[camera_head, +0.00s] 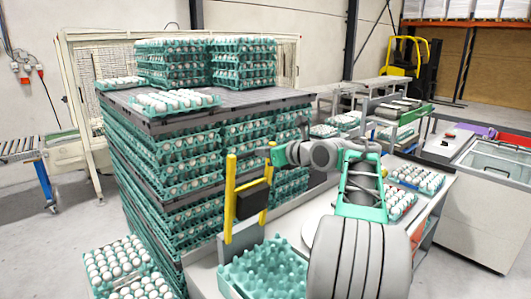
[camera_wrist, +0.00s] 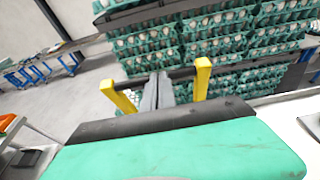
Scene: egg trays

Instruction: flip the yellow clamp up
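The yellow clamp (camera_head: 230,198) has two upright yellow bars, a dark crossbar near their tops and a black block between them. It stands at the white table's left end, in front of the stacked egg trays. In the wrist view its yellow arms (camera_wrist: 202,78) stand either side of my grey fingers, with the dark crossbar running between them. My gripper (camera_wrist: 158,88) has its fingers close together, with the tips at the crossbar. I see no clear grip on the bar. In the head view my gripper (camera_head: 280,155) is beside the right bar's top.
A tall stack of teal egg trays (camera_head: 180,175) stands behind the clamp. An empty teal tray (camera_head: 262,270) lies below it on the table. Filled trays (camera_head: 415,178) lie to the right. A yellow forklift (camera_head: 408,58) stands far back. Open floor lies left.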

